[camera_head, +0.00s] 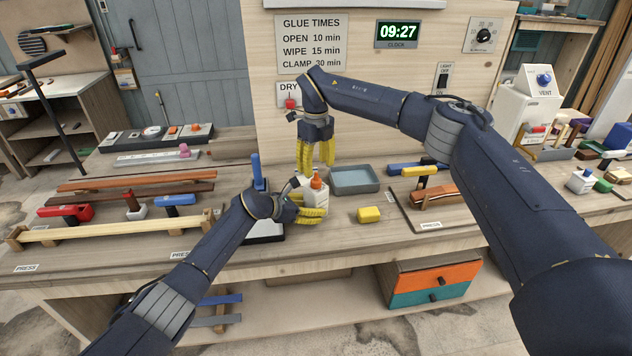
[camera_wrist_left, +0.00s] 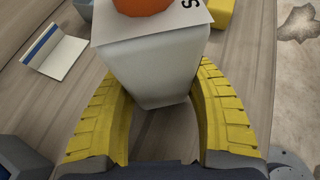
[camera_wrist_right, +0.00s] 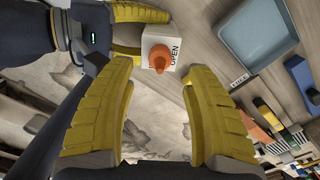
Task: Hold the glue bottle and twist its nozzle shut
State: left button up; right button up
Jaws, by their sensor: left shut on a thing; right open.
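The glue bottle (camera_head: 315,198) is white with an orange nozzle (camera_head: 316,181) and stands upright on the bench. My left gripper (camera_head: 318,216) is shut on its body from the left. In the left wrist view the white bottle (camera_wrist_left: 155,65) sits between the yellow fingers, its orange top cut off by the frame edge. My right gripper (camera_head: 316,164) is open and points down just above the nozzle. In the right wrist view the orange nozzle (camera_wrist_right: 161,57) lies beyond and between the open fingertips, touching neither.
A grey tray (camera_head: 355,180) stands right behind the bottle, and a yellow block (camera_head: 369,214) lies to its right. Clamps and a long wood strip (camera_head: 110,229) lie to the left. A mat with tools (camera_head: 430,196) is at right.

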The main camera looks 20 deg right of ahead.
aim_at(316, 180)
jog(key=shift+f, duration=2.95)
jog(key=shift+o, duration=0.2)
grip_shut()
